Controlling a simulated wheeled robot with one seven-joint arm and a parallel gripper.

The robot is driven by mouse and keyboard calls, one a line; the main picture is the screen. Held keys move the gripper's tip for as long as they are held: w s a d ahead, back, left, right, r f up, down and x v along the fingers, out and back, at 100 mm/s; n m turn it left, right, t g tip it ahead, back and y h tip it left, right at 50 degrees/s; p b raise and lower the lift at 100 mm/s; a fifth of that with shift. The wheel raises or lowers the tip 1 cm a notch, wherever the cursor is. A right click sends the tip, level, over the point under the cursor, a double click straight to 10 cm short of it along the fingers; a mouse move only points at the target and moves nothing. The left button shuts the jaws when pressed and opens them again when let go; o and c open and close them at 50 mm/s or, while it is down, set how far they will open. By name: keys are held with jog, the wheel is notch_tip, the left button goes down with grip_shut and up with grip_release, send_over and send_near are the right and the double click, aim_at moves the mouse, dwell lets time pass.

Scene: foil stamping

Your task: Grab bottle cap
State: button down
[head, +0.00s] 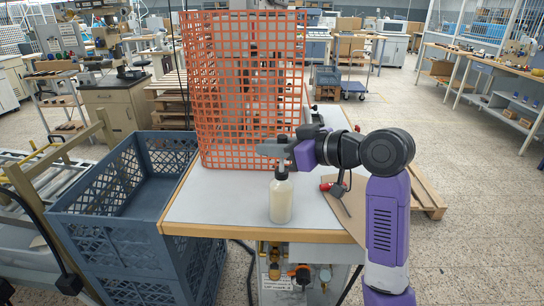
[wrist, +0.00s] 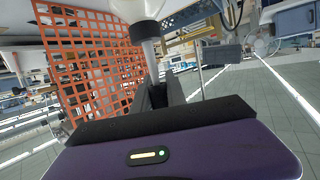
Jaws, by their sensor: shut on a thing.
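A pale cream bottle (head: 281,199) stands upright on the white table near its front edge. Its grey bottle cap (head: 281,168) sits on top, narrowing upward to my gripper (head: 276,150). My gripper reaches in from the right and is shut on the upper part of the cap. In the wrist view, which looks turned over, the white bottle end (wrist: 146,9) is at the top and the grey cap (wrist: 151,48) runs down between the dark jaws of my gripper (wrist: 156,92). The jaws hide the cap's tip. I cannot tell whether the cap is loose on the bottle.
An orange mesh guard (head: 212,100) stands close behind the bottle. Blue crates (head: 110,225) stand left of the table (head: 225,205). A small red-and-black item (head: 327,187) lies right of the bottle, near my arm. The tabletop left of the bottle is clear.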

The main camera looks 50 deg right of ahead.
notch_tip(320, 180, up, 17)
jog(key=shift+f+p, duration=0.15)
jog(key=shift+p, duration=0.15)
